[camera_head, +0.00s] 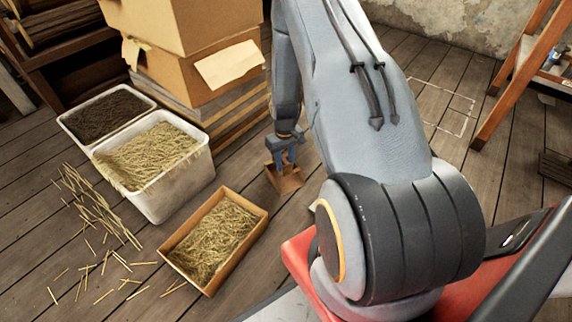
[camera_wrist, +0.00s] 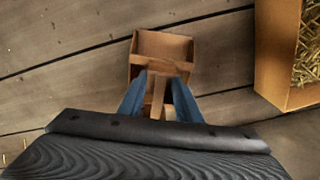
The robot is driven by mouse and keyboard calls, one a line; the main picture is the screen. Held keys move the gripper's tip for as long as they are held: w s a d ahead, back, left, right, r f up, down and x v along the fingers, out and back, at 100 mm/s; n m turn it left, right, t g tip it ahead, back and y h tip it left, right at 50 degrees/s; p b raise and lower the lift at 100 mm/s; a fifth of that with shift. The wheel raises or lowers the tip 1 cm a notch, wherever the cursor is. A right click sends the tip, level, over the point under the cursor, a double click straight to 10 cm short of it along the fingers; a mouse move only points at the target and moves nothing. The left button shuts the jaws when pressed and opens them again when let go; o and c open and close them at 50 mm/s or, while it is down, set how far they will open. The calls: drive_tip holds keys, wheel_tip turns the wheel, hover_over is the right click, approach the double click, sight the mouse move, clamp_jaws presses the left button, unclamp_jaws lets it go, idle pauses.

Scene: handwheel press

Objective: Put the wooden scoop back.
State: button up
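The wooden scoop (camera_head: 285,178) is directly below my gripper (camera_head: 286,160), close to the floor, beside the straw-filled wooden box. In the wrist view the scoop's square, box-like pan (camera_wrist: 163,46) lies beyond the fingertips. Its handle runs back between the two blue fingers of my gripper (camera_wrist: 161,77). The fingers are on either side of the handle, but I cannot tell whether they press on it. The pan looks empty. I cannot tell whether the scoop touches the floor.
The wooden box of straw (camera_head: 258,207) is left of the scoop; it shows at right in the wrist view (camera_wrist: 273,60). A white two-part bin (camera_head: 178,196) holds dark material and straw. Cardboard boxes (camera_head: 190,70) stand behind. Loose straw (camera_head: 100,210) litters the left floor. A pale outline (camera_head: 463,118) marks bare floor.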

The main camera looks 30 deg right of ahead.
wheel_tip(320, 180, up, 9)
drive_tip(key=p, duration=0.4)
drive_tip(key=shift+r, duration=0.15)
drive_tip(key=shift+a+r, duration=0.15)
drive_tip(key=shift+r, duration=0.05)
drive_tip(key=a+r+n, duration=0.3)
drive_tip(key=a+r, duration=1.6)
drive_tip(key=a, duration=0.2)
drive_tip(key=s+a+r+n, duration=0.2)
drive_tip(key=s+a+r, duration=0.9)
drive_tip(key=a, duration=0.2)
drive_tip(key=s+a+r+n+y, duration=0.1)
drive_tip(key=s+a+r, duration=0.2)
drive_tip(key=s, duration=0.7)
drive_tip(key=s+a+r+n, duration=0.1)
drive_tip(key=s+a+r, duration=0.2)
drive_tip(key=s, duration=0.8)
wheel_tip(320, 180, up, 2)
drive_tip(key=shift+s+a+r+n+y, duration=0.2)
drive_tip(key=shift+n+y, duration=0.1)
drive_tip(key=shift+y, duration=0.1)
drive_tip(key=shift+r+p, duration=0.4)
drive_tip(key=shift+r, duration=0.05)
